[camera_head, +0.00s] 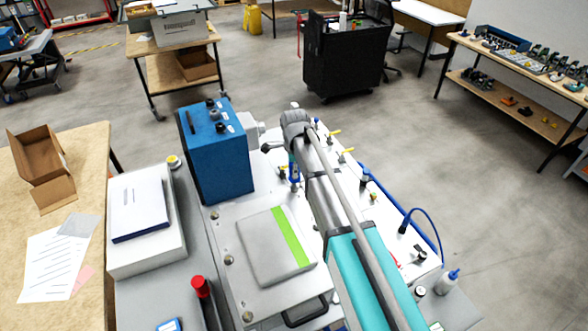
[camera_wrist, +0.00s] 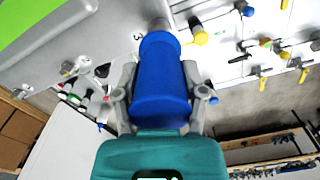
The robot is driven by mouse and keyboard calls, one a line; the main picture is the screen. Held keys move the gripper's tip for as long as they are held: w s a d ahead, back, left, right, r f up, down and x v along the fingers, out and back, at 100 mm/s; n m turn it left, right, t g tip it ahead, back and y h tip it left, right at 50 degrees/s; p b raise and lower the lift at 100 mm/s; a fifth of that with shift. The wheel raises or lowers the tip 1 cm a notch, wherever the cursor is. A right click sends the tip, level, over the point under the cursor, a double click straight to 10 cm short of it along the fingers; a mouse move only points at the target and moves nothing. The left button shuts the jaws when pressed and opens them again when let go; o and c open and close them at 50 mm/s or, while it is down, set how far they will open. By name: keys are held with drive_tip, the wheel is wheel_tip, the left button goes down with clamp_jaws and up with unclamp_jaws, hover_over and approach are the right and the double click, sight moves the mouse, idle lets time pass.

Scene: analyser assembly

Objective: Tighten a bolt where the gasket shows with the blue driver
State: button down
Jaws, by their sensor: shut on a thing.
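My gripper (camera_wrist: 158,98) is shut on the blue driver (camera_wrist: 160,70), its fingers on both sides of the thick handle in the wrist view. A grey part shows beyond the handle, beside a black numeral 3. The driver's tip is hidden, so I cannot tell whether it touches a bolt. No bolt head or gasket shows clearly by the driver. In the head view my arm covers part of the white analyser deck (camera_head: 267,188), and the gripper is mostly hidden.
A blue box (camera_head: 215,150) stands on the deck's left, behind a grey lid with a green stripe (camera_head: 290,237). Yellow-handled valves (camera_head: 345,152) stand right of my wrist. A blue cable (camera_head: 428,215) loops at the right. A red-capped item (camera_head: 201,287) stands front left.

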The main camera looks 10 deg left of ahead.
drive_tip(key=m, duration=0.5)
drive_tip(key=shift+m, duration=2.6)
drive_tip(key=shift+c, duration=1.3)
unclamp_jaws()
drive_tip(key=shift+n, duration=0.3)
